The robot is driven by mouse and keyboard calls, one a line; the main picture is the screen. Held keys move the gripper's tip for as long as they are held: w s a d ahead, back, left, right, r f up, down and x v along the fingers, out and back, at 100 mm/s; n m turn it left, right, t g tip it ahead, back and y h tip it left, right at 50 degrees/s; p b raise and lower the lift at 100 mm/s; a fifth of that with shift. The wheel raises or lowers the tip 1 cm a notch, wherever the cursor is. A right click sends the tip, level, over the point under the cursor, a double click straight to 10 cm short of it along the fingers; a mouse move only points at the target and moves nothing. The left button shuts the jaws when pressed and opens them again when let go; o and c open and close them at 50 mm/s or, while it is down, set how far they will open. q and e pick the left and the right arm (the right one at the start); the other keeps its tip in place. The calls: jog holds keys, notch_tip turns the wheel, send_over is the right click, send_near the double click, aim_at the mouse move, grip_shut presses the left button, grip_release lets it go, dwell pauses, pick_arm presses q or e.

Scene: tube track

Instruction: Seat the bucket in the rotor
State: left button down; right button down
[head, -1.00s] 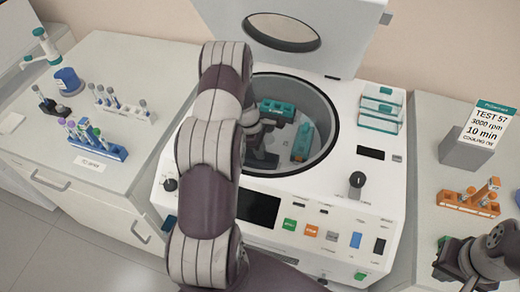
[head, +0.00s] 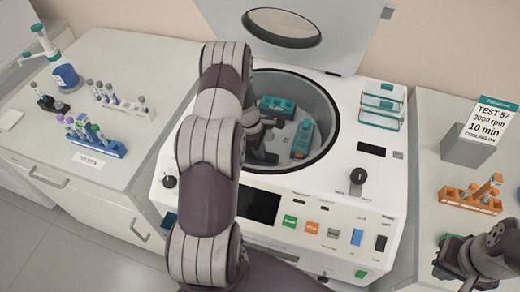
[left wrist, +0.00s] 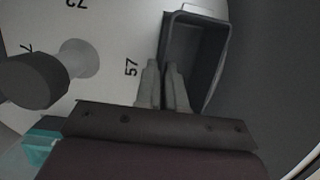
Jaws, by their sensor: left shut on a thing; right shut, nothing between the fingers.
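My left gripper (head: 262,134) reaches down into the open centrifuge bowl (head: 325,105). In the left wrist view the gripper (left wrist: 164,68) is shut on the near wall of an empty-looking dark grey bucket (left wrist: 213,60), whose open mouth faces the camera. The bucket is beside the pale rotor plate (left wrist: 105,25), close to the number 57. Whether it touches its seat is hidden. In the head view my arm mostly covers it. Two teal-topped buckets (head: 277,105) (head: 302,139) sit in the rotor. My right gripper (head: 447,257) is shut and empty at the lower right.
A grey rotor hub knob (left wrist: 35,80) stands beside the gripper. The bowl wall curves close on the bucket's other side. The lid (head: 283,30) stands open. Tube racks (head: 95,143) are on the left bench; an orange rack (head: 470,200) and sign (head: 488,125) are on the right.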

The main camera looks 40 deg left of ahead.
pick_arm(q)
jog(key=shift+f, duration=0.3)
jog(key=shift+f, duration=0.1)
jog(key=shift+f+b, duration=0.3)
jog(key=shift+b, duration=0.1)
jog(key=c, duration=1.2)
grip_release()
jog(key=shift+s, duration=0.1)
jog(key=shift+o, duration=0.2)
jog(key=shift+d+r, duration=0.1)
jog(key=shift+f, duration=0.2)
